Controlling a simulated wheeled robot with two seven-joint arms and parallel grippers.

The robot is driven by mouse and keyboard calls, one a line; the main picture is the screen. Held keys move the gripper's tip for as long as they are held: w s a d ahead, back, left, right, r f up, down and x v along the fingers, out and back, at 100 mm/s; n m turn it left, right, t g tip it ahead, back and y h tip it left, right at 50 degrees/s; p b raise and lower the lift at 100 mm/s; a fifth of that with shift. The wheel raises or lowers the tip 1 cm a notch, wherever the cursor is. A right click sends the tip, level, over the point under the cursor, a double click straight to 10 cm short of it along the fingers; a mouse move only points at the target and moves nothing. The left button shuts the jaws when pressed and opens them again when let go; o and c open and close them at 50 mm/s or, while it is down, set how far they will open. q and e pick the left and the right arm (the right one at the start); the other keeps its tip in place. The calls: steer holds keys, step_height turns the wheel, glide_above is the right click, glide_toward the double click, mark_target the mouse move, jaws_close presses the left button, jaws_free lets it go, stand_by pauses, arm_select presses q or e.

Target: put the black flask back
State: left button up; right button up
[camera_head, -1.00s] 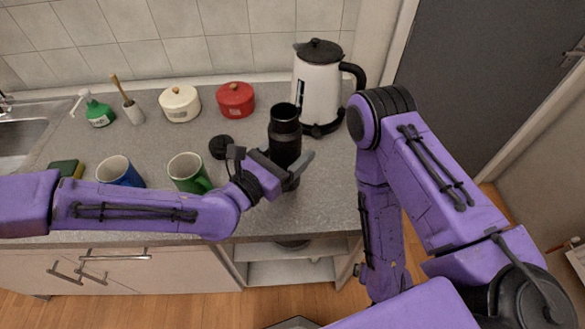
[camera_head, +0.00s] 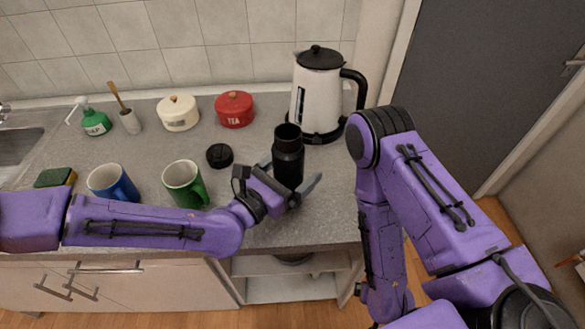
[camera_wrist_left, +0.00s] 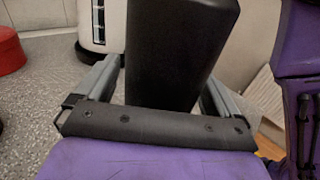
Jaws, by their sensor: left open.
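The black flask (camera_head: 288,152) stands upright on the grey counter, right of the middle, with its top open. My left gripper (camera_head: 291,172) is open, with one finger on each side of the flask. In the left wrist view the flask (camera_wrist_left: 172,52) fills the space between the spread fingers; contact cannot be told. Its foot is partly hidden by the gripper. A round black lid (camera_head: 220,156) lies on the counter left of the flask. My right arm hangs at the right, with its gripper out of sight.
A white kettle (camera_head: 316,92) stands behind the flask. A red tea pot (camera_head: 234,109), a cream pot (camera_head: 178,112) and a green bottle (camera_head: 96,122) are at the back. A green mug (camera_head: 184,184) and a blue mug (camera_head: 113,183) stand behind my left forearm. A sponge (camera_head: 55,177) lies left.

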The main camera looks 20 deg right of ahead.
arm_select(q)
steer(key=shift+r, duration=0.2)
steer(key=shift+s+a+f, duration=0.15)
steer(key=shift+a, duration=0.15)
steer(key=b+v, duration=0.2)
steer(key=v, duration=0.9)
steer(key=shift+s+a+b, duration=0.1)
steer(key=shift+a+b, duration=0.05)
steer(key=shift+b, duration=0.15)
